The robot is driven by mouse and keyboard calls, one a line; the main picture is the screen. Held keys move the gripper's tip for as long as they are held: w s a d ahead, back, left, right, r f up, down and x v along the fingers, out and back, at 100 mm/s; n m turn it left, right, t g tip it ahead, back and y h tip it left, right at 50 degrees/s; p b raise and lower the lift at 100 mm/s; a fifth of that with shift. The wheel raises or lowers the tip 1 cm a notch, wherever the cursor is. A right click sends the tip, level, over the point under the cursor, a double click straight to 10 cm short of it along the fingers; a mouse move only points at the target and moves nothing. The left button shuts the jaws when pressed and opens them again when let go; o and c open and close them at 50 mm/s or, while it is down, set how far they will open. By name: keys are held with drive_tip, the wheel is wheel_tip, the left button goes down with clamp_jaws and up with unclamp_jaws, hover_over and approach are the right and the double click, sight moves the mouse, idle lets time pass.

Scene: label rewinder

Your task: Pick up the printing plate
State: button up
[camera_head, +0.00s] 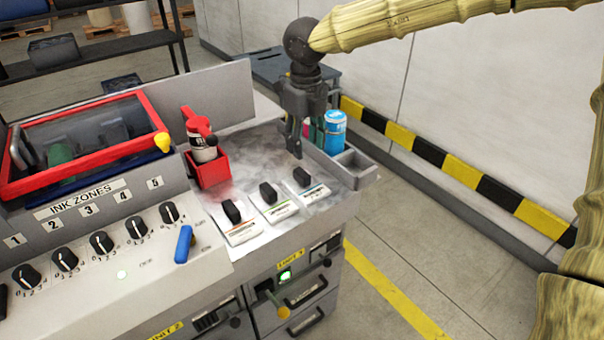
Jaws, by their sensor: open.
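My gripper (293,142) points down over the back right of the grey worktop, open, with nothing seen between its fingers. Three small white plates with black knobs lie in a row on the worktop's front part. The left plate (243,232) has a reddish stripe, the middle plate (281,211) a green one, and the right plate (316,193) a blue one. I cannot tell for certain which is the printing plate. The gripper shows above and behind the right plate, apart from it.
A red holder (211,172) with a red-and-white bottle (203,148) stands left of the plates. The ink-zone panel (140,262) with knobs and a blue lever (183,244) is at left.

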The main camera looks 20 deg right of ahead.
sight(305, 175)
drive_tip(key=shift+w+f+p, duration=0.15)
drive_tip(key=shift+f+p, duration=0.1)
drive_tip(key=shift+f, duration=1.15)
drive_tip(key=shift+w+f+p, duration=0.1)
drive_tip(key=shift+f+p, duration=0.1)
drive_tip(key=shift+f, duration=1.15)
drive_tip(key=shift+s+f+p, duration=0.15)
drive_tip(key=shift+f+p, duration=0.25)
drive_tip(key=shift+f, duration=0.9)
drive_tip(key=shift+s+f+p, duration=0.1)
drive_tip(key=shift+f+p, duration=0.25)
drive_tip(key=shift+f, duration=0.9)
drive_tip(key=shift+c, duration=0.2)
clamp_jaws()
